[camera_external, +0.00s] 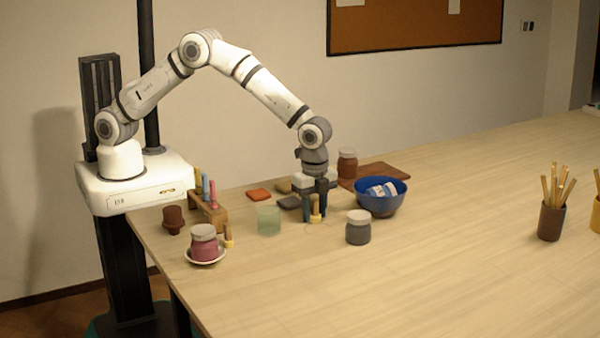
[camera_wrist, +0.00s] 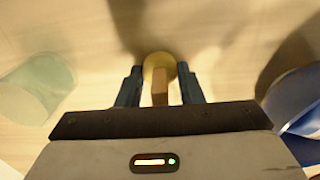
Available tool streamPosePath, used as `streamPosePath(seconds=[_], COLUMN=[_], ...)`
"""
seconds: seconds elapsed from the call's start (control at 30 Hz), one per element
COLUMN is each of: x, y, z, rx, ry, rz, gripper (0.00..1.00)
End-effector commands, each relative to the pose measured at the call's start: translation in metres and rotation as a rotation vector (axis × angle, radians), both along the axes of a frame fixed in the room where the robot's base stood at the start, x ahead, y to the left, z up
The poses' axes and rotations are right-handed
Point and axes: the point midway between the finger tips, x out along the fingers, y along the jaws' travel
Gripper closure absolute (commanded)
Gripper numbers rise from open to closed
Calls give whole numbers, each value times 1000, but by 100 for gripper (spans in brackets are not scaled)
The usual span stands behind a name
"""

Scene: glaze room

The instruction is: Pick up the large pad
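A small upright piece with a wooden handle and round yellowish pad (camera_external: 316,217) stands on the table. It also shows in the wrist view (camera_wrist: 159,88), between my fingers. I cannot tell if it is the large pad. My gripper (camera_external: 315,208) points down around it, one finger on each side. The wrist view shows my gripper (camera_wrist: 159,90) open, with gaps beside the handle. A similar, smaller-looking piece (camera_external: 228,237) stands at the left by the wooden rack (camera_external: 208,214). Flat orange (camera_external: 258,195), tan (camera_external: 283,187) and grey (camera_external: 289,202) pieces lie behind.
A blue bowl (camera_external: 380,204) with packets is close on the right. A grey jar (camera_external: 358,230) is in front, a pale green glass (camera_external: 268,220) on the left. A pink jar (camera_external: 204,241) sits on a white saucer.

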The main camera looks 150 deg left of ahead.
Motion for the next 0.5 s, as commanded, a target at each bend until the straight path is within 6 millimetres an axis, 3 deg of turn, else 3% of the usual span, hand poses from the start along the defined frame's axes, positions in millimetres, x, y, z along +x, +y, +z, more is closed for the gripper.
streamPosePath(seconds=[0.3,0.5], x=[0,0], y=[0,0], z=[0,0], rx=[0,0], ry=[0,0], rz=[0,0], gripper=[93,94])
